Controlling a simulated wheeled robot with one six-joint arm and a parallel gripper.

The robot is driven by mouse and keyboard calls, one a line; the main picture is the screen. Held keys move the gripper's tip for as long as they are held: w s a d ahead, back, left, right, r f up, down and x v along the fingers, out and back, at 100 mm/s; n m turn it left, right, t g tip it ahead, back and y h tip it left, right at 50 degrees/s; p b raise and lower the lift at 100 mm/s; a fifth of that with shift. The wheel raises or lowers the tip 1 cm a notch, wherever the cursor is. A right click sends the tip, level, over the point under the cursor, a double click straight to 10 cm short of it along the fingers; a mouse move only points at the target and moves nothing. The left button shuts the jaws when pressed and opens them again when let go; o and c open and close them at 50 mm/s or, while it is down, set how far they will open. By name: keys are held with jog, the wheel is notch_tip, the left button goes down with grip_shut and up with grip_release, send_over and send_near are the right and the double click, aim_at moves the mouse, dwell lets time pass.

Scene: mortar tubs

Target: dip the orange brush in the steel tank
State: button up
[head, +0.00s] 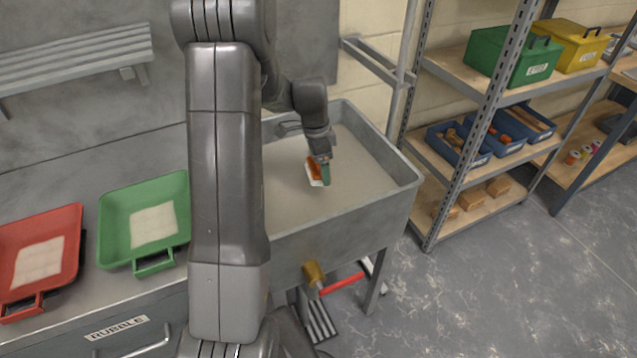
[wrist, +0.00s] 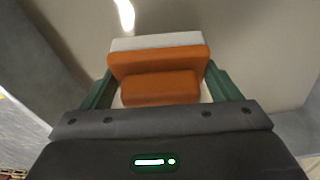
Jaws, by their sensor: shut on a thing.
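The orange brush (head: 313,171) has an orange body and a pale edge of bristles. In the wrist view the brush (wrist: 160,70) sits between the two green fingers of my gripper (wrist: 160,88). My gripper (head: 323,172) is shut on it. The steel tank (head: 345,223) is a grey rectangular basin with pale greyish contents (head: 350,170). In the head view the brush appears inside the tank's outline, over the contents. I cannot tell whether its bristles touch the surface. My arm hides the tank's left part.
A red tray (head: 70,250) and a green tray (head: 118,225) lie on the counter at left. A tap with a red handle (head: 343,283) juts from the tank's front. Metal shelves with green (head: 510,58) and yellow boxes (head: 575,45) stand at right. The floor at lower right is clear.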

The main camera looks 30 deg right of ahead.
jog(key=shift+r+p, duration=3)
jog(key=shift+r, duration=2.05)
notch_tip(320, 180, up, 4)
jog(key=p, duration=0.2)
jog(key=shift+p, duration=0.3)
